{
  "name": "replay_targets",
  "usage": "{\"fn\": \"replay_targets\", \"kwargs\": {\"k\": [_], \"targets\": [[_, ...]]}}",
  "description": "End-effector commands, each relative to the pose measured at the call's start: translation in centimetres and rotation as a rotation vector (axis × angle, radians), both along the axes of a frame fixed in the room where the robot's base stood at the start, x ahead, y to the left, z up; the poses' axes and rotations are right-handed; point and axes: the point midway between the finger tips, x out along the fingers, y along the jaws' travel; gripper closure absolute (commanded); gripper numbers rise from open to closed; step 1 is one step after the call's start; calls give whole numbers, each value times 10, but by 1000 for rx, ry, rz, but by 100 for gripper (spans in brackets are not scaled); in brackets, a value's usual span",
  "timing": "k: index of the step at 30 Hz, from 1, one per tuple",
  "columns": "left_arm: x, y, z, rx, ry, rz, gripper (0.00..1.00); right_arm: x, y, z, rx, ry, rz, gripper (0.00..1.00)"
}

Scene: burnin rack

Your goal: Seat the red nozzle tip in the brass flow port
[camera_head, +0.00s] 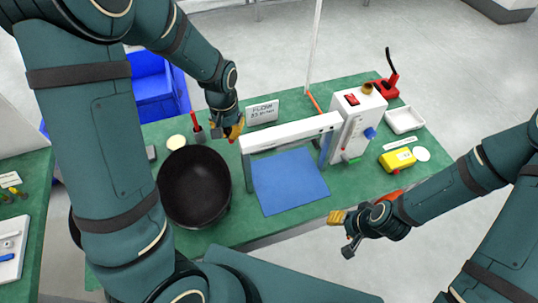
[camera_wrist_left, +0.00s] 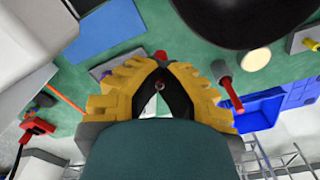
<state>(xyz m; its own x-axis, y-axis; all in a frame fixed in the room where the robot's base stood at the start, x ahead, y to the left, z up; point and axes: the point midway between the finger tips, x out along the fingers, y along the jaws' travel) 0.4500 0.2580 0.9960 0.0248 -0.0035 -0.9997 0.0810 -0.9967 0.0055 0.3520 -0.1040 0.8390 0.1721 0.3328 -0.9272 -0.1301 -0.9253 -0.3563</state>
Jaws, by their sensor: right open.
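My left gripper (camera_head: 236,134) is above the green table, beside the left end of the white bar. In the left wrist view its yellow fingers (camera_wrist_left: 160,68) meet at the tips. A small red piece (camera_wrist_left: 160,56), apparently the red nozzle tip, shows right at those tips and seems held between them. Red also shows just under the gripper in the head view (camera_head: 232,141). A brass-coloured fitting (camera_head: 367,88), apparently the flow port, stands on top of the white box (camera_head: 350,125), right of and away from this gripper. My right gripper (camera_head: 343,230) is open and empty off the table's front edge.
A black bowl (camera_head: 194,185) stands left of the blue mat (camera_head: 288,180). A sign (camera_head: 262,112), a red-handled tool (camera_head: 194,120), a white tray (camera_head: 404,119) and a yellow device (camera_head: 397,159) stand around.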

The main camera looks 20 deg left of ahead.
Motion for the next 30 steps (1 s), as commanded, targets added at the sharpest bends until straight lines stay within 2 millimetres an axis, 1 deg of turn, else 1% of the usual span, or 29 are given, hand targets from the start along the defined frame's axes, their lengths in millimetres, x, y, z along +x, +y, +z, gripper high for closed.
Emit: {"fn": "replay_targets", "kwargs": {"k": [1,3,6,13,21,30], "targets": [[0,0,-17,0,0,-1,100,-1,1,-18,-1,4,2,53],[0,0,-28,1,0,-1,100,-2,1,-30,-1,7,4,53],[1,0,-38,0,0,-1,100,-3,2,-41,-2,10,8,53],[0,0,-50,1,2,-1,100,-5,3,-50,-3,14,11,53],[0,0,-95,1,4,0,100,-8,3,-61,-1,22,17,53],[1,0,-119,1,2,0,100,-10,4,-66,0,26,20,53]]}}
